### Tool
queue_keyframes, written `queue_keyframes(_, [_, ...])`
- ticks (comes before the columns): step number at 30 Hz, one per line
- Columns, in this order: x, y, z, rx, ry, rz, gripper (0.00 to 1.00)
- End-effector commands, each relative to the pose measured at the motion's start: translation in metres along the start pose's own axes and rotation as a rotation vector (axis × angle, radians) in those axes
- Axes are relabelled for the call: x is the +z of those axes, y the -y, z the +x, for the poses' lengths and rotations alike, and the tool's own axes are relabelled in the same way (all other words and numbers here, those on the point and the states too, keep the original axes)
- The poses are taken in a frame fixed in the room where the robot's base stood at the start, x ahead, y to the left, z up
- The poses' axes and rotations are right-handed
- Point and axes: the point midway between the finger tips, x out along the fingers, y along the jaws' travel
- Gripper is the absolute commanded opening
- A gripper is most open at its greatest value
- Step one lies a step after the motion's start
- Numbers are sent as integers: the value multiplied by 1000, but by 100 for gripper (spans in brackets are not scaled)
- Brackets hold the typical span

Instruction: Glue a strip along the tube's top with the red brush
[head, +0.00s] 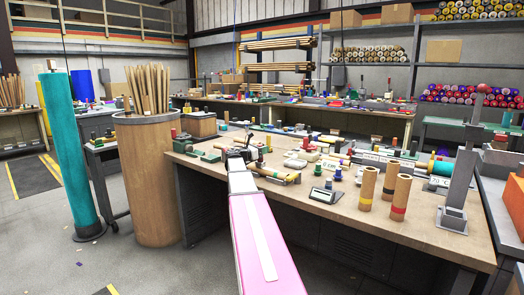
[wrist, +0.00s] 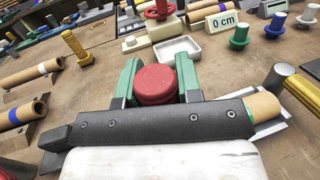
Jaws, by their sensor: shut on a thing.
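In the wrist view my gripper (wrist: 155,85) has its green fingers on either side of a round red piece (wrist: 155,86), which looks like the top of the red brush. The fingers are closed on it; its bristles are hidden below. A cardboard tube (wrist: 262,106) with a green band lies in a grey holder, its right end showing past my gripper's black body. The rest of the tube is hidden, so I cannot tell whether the brush touches it or whether glue is on it. In the head view my gripper (head: 240,153) is over the workbench's left part, its fingers small and unclear.
A white tray (wrist: 178,50) and a "0 cm" sign (wrist: 222,22) stand beyond the gripper. Banded tubes (wrist: 20,115) lie at left. In the head view, upright tubes (head: 397,197) and a grey post (head: 458,185) stand on the workbench (head: 350,220) at right.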

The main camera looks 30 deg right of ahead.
Motion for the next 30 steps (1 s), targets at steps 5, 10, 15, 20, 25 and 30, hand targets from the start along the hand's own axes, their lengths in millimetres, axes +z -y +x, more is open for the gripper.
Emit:
queue_keyframes(5, [0, 3, 0, 0, 1, 0, 9])
queue_keyframes(10, [-1, 12, 2, 0, 1, 0, 9])
queue_keyframes(15, [-1, 22, 5, -1, 1, 0, 9])
queue_keyframes(20, [-2, 31, 8, -1, 0, 0, 9])
queue_keyframes(25, [-3, 32, 9, -1, -1, -1, 9])
queue_keyframes(30, [-3, 32, 8, -3, -2, -1, 9])
